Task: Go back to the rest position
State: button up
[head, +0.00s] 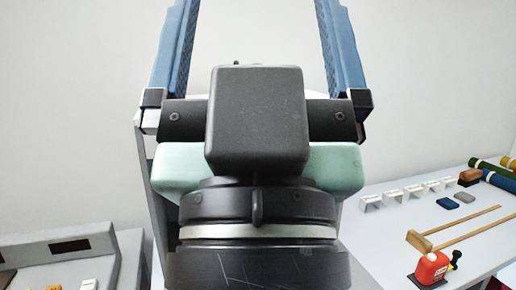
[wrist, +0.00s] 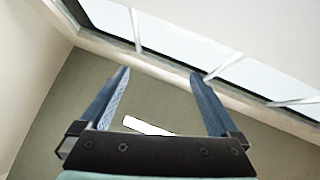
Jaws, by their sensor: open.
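My gripper (wrist: 160,88) is open in the wrist view, with its two blue fingers wide apart and nothing between them. In the head view my gripper stands large in the middle, raised and close to the camera. Its fingers point up and run out of the top of the picture, so their tips are hidden there. The wrist camera faces a plain wall and a long window or light panel, away from the counter.
A grey console (head: 65,262) stands at left. The air around my gripper is clear.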

notch_tip(320, 180, up, 18)
jog(key=p, duration=1.6)
